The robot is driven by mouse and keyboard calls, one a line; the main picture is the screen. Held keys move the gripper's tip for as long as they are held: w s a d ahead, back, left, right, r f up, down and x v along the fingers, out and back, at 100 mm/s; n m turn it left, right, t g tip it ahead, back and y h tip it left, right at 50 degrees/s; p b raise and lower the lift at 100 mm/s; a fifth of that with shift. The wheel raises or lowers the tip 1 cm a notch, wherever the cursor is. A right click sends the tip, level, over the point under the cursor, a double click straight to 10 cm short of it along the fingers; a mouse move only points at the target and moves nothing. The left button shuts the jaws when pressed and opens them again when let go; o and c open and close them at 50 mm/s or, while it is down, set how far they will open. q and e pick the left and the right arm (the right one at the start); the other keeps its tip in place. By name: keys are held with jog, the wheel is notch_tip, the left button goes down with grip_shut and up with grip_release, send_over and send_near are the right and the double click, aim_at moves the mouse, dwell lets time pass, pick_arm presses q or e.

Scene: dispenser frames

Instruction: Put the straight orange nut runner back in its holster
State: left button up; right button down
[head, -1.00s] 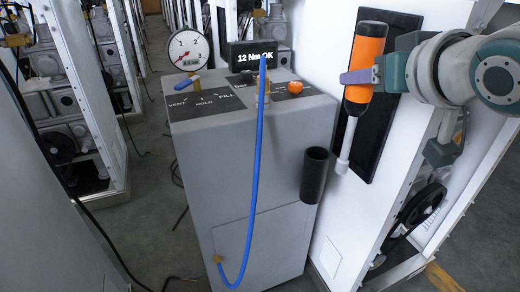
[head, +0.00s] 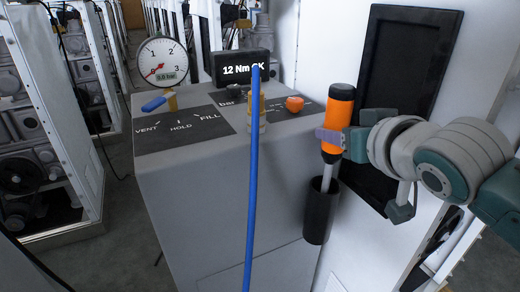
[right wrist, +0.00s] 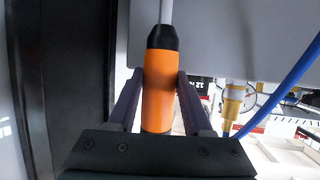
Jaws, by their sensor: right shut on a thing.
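The straight orange nut runner (head: 338,115) has a black top, an orange body and a pale metal shaft. It stands nearly upright, with the lower end of its shaft inside the mouth of the black cup-shaped holster (head: 320,213) on the cabinet's right side. How deep the shaft reaches is hidden by the holster wall. My right gripper (head: 331,137) is shut on the orange body from the right. In the right wrist view both fingers press on the sides of the nut runner (right wrist: 158,85). My left gripper is not in view.
The grey cabinet (head: 190,190) carries a pressure gauge (head: 162,63), a display (head: 243,68) reading "12 Nm OK", a blue-handled valve and an orange knob (head: 294,104). A blue hose (head: 252,190) hangs down its front. A black panel (head: 400,80) is on the white wall behind my right gripper.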

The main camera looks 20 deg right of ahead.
aim_at(330, 173)
notch_tip(330, 173, down, 8)
jog(key=b, duration=0.3)
jog(key=shift+f, duration=0.25)
jog(key=shift+w, duration=0.1)
jog(key=shift+c, duration=1.6)
grip_release()
